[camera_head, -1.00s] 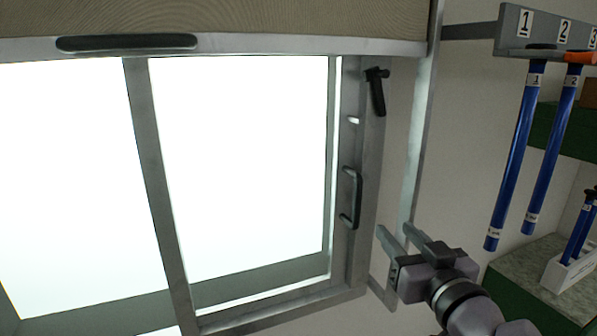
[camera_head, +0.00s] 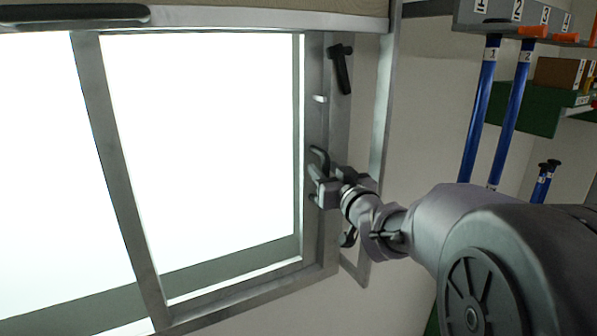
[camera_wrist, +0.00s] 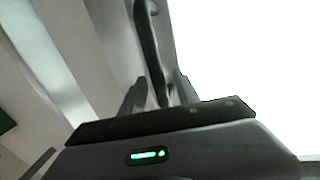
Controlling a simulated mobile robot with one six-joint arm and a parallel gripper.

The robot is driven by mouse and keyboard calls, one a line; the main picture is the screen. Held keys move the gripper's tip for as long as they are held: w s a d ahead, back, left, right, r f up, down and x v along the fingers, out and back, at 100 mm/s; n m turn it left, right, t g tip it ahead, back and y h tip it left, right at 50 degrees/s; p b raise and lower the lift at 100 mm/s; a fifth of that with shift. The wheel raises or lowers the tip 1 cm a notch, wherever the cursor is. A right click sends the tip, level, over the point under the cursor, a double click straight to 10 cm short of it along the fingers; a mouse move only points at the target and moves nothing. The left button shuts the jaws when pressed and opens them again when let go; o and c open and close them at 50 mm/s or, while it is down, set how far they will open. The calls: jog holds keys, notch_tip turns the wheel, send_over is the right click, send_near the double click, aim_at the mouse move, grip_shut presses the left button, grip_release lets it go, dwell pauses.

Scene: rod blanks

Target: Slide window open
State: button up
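The window's sliding pane (camera_head: 200,150) is bright white in a grey metal frame, and it looks closed against the right-hand jamb. Its dark, curved pull handle (camera_head: 320,158) is upright on the right stile; my gripper hides its middle in the head view. My gripper (camera_head: 313,182) is at this handle. In the wrist view the handle (camera_wrist: 150,45) runs down between the two fingers of my gripper (camera_wrist: 160,92). The fingers stand apart, one on each side, with a gap visible. A black lever latch (camera_head: 342,72) hangs on the frame above the handle, pointing down.
A numbered rack (camera_head: 490,15) with blue rods (camera_head: 480,110) hangs on the right, near my arm. A dark bar handle (camera_head: 75,17) is on the top rail. A green shelf (camera_head: 525,108) stands behind the rods.

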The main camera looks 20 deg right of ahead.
jog(key=shift+c, duration=0.5)
grip_shut()
dwell(0.8)
